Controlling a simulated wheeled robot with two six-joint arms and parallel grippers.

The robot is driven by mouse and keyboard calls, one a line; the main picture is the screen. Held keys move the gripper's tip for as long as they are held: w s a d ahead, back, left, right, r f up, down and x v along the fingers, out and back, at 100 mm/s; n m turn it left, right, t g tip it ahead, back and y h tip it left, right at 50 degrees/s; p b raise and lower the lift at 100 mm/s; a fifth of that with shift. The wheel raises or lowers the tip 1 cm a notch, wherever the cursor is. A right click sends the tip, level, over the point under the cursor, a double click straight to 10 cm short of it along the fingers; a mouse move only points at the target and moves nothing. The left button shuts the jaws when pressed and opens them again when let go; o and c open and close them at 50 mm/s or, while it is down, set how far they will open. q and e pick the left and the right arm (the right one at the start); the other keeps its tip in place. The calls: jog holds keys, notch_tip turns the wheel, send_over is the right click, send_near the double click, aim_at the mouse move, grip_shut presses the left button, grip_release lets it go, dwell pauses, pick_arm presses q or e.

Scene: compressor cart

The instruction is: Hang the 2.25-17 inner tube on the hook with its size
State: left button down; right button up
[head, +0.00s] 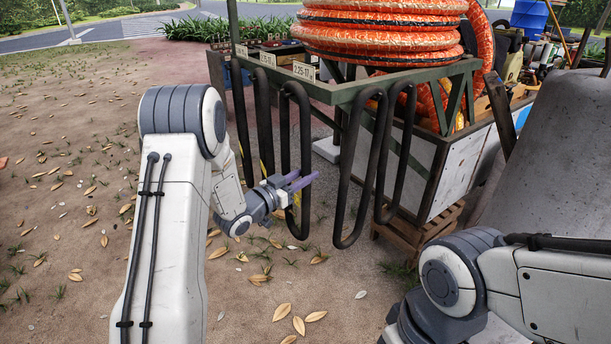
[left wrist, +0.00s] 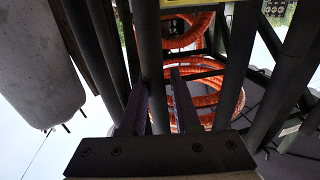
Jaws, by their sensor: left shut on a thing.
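Several black inner tubes hang as long narrow loops along the green rail of the cart. One tube (head: 284,130) hangs just below and left of the label reading 2.25-17 (head: 304,71). My left gripper (head: 304,181) is at the lower part of this loop, its purple fingers around its right strand. In the left wrist view the fingers (left wrist: 158,105) lie on either side of a dark strand (left wrist: 150,55). The hook at the tube's top is too small to make out. My right arm shows at the lower right, its gripper out of view.
Other tubes hang close by on the left (head: 263,130) and on the right (head: 349,200). A wooden pallet (head: 415,232) and a grey rounded body (head: 550,150) stand at right. The leaf-strewn ground at left is open.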

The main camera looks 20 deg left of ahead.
pick_arm(q)
jog(key=c, duration=0.6)
grip_release()
jog(key=shift+o, duration=0.2)
jog(key=shift+s+a, duration=0.1)
